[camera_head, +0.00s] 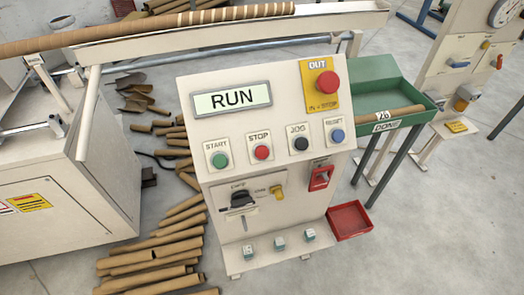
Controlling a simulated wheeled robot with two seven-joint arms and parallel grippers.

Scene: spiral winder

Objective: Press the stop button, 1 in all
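The stop button (262,152) is a red round button on a white plate labelled STOP. It sits in the row of buttons on the sloped face of the beige control panel (290,95). The green START button (220,160) is to its left and the black JOG button (301,143) to its right. The display (232,98) above reads RUN. Neither of my grippers shows in the head view, and nothing covers the stop button.
A blue RESET button (338,135) ends the row. A larger red mushroom button (327,82) sits on a yellow plate above. A green tray (365,72) stands at the right. Cardboard tubes (160,262) litter the floor at the left. The space before the panel looks clear.

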